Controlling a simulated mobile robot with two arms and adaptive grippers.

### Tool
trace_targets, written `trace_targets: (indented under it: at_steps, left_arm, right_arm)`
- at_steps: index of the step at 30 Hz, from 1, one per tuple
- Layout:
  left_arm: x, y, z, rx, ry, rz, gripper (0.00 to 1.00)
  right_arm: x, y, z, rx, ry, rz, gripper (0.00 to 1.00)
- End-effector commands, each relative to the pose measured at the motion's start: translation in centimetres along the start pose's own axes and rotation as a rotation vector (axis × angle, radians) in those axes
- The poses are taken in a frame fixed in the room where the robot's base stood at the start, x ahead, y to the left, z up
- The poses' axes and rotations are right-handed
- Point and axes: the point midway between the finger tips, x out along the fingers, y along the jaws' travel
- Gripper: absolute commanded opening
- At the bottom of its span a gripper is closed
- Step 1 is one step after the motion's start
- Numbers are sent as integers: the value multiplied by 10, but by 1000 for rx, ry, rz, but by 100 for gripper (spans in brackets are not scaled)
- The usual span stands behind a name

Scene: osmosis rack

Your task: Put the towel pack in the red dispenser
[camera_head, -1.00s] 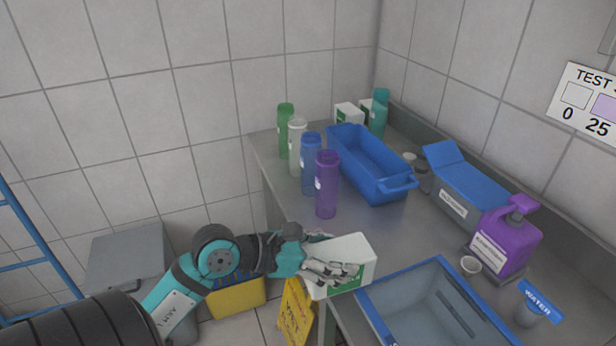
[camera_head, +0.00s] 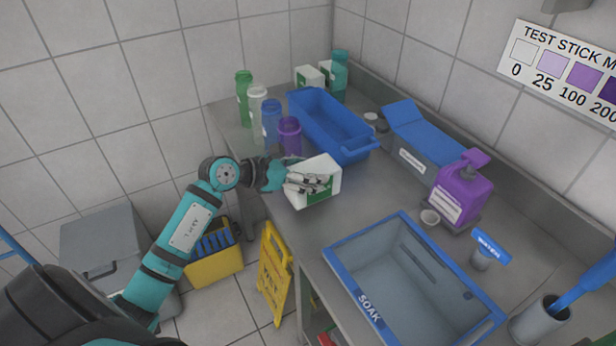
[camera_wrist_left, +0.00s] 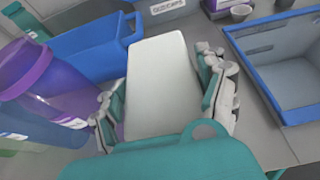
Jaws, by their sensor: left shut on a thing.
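The towel pack is a white box-shaped pack (camera_head: 324,171) with a green patch on its side. My left gripper (camera_head: 308,183) is shut on it and holds it over the front of the steel counter. In the left wrist view the towel pack (camera_wrist_left: 156,84) sits between the two fingers of the left gripper (camera_wrist_left: 160,100). Whether it touches the counter I cannot tell. No red dispenser shows clearly; a small red thing (camera_head: 326,338) shows under the counter at the bottom edge. My right gripper is not in view.
A blue bin (camera_head: 330,125) and several bottles, one purple (camera_head: 289,137), stand behind the pack. The SOAK tub (camera_head: 345,280) is at its right front. A purple jug (camera_head: 462,190) stands at the right. A yellow floor sign (camera_head: 274,275) stands below the counter edge.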

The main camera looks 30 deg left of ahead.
Motion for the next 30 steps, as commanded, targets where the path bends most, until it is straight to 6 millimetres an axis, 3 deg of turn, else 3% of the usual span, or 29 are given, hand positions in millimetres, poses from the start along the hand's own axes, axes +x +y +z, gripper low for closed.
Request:
trace_targets:
  at_steps: [2, 9, 21, 22, 25, 30]
  left_arm:
    - [5, 7, 4, -2, -3, 1, 36]
    - [18, 6, -27, -3, -2, -1, 36]
    - [21, 6, -34, 0, -1, 0, 36]
    - [20, 6, -34, 0, 0, 0, 76]
    - [20, 6, -34, 0, 0, 0, 89]
    - [20, 6, -33, -1, 0, 0, 90]
  right_arm:
    - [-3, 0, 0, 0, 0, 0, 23]
    - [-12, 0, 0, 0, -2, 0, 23]
    - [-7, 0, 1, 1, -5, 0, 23]
    - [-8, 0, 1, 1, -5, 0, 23]
    - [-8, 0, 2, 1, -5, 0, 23]
    - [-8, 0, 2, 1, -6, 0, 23]
